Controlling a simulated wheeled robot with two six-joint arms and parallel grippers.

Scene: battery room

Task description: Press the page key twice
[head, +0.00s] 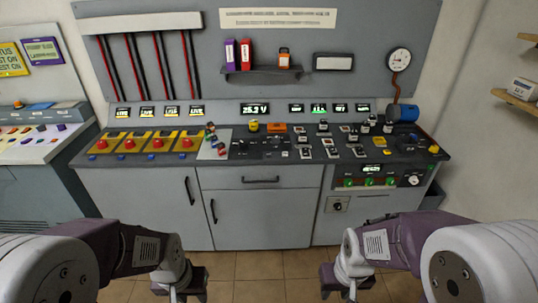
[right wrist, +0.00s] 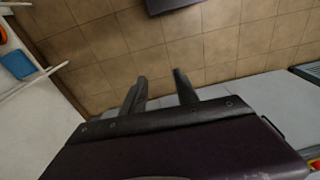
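The long grey control console (head: 262,178) stands in front of me in the head view, covered with keys, knobs and switches. Its key labels are too small to read, so I cannot tell which one is the page key. A small lit display (head: 373,168) sits above a row of green buttons (head: 371,182) on the right part of the front. A larger display (head: 254,108) reads about 26.3 V. My left gripper (head: 180,290) and right gripper (head: 347,288) hang low before the cabinets, away from the console. The right gripper's fingers (right wrist: 161,90) are apart and empty; the left one's also look apart.
Red buttons on yellow plates (head: 144,143) line the console's left. A shelf (head: 262,73) with binders and a lantern, a gauge (head: 399,62) and a blue cylinder (head: 402,113) are behind. Another console (head: 35,150) stands left. The tiled floor (head: 262,265) between my arms is clear.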

